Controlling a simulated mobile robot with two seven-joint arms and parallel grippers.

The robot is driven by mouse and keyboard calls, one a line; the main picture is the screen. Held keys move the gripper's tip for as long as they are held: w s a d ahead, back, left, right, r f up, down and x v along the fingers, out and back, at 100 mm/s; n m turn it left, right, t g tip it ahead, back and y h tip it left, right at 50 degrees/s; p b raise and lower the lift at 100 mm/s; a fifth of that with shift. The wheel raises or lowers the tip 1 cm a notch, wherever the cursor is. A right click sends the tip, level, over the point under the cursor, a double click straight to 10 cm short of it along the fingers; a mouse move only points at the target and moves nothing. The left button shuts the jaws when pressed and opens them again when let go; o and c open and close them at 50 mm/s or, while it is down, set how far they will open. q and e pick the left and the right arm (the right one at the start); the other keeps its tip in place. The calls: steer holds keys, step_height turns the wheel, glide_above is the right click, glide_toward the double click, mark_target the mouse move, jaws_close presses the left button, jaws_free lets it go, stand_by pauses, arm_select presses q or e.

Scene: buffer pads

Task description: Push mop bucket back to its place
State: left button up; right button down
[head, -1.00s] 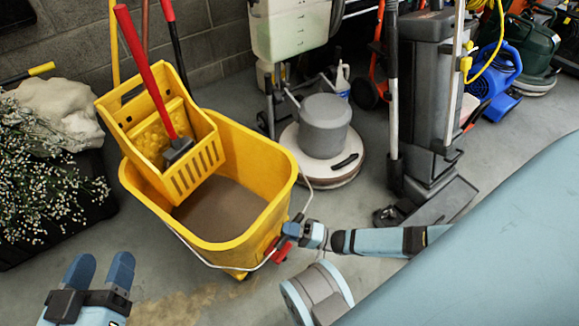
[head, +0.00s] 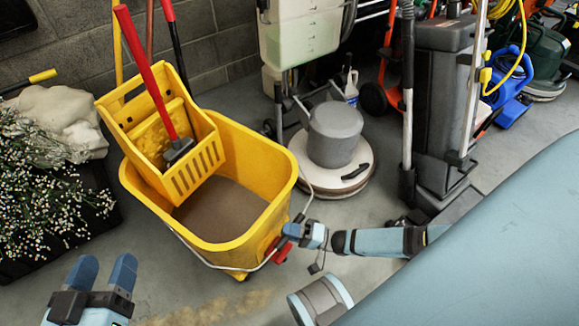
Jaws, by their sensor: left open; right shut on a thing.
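The yellow mop bucket (head: 225,243) stands on the concrete floor in the left half of the head view. It holds brown water, and a yellow wringer (head: 135,115) with a red handle (head: 146,72) sits on its far left side. My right gripper (head: 291,231) is at the bucket's near right corner, shut on the bucket's red-gripped wire handle (head: 281,252); the fingertips are partly hidden. My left gripper (head: 103,272) is open and empty at the bottom left, in front of the bucket and apart from it.
A floor polisher (head: 334,150) stands close to the bucket's right, and a grey upright machine (head: 440,100) is further right. White flowers (head: 50,175) and a pale sack (head: 50,110) lie at left. Block walls stand behind. Stained floor (head: 205,305) in front is free.

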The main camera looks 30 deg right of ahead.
steer(key=c, duration=1)
jaws_free()
steer(key=shift+w+d, duration=0.1)
steer(key=shift+w, duration=0.3)
arm_select(q)
steer(key=shift+w+r, duration=0.25)
arm_select(e)
steer(key=shift+o, duration=0.4)
steer(key=shift+s, duration=0.1)
arm_select(q)
steer(key=shift+s+d+r+n+p, duration=0.1)
steer(key=shift+s+r+n+p, duration=0.35)
steer(key=shift+p, duration=0.55)
arm_select(e)
steer(key=v, duration=1.3)
steer(key=shift+s+d, duration=0.25)
arm_select(q)
steer(key=shift+w, duration=0.15)
arm_select(e)
steer(key=shift+f, duration=0.1)
arm_select(q)
steer(key=shift+r, duration=0.1)
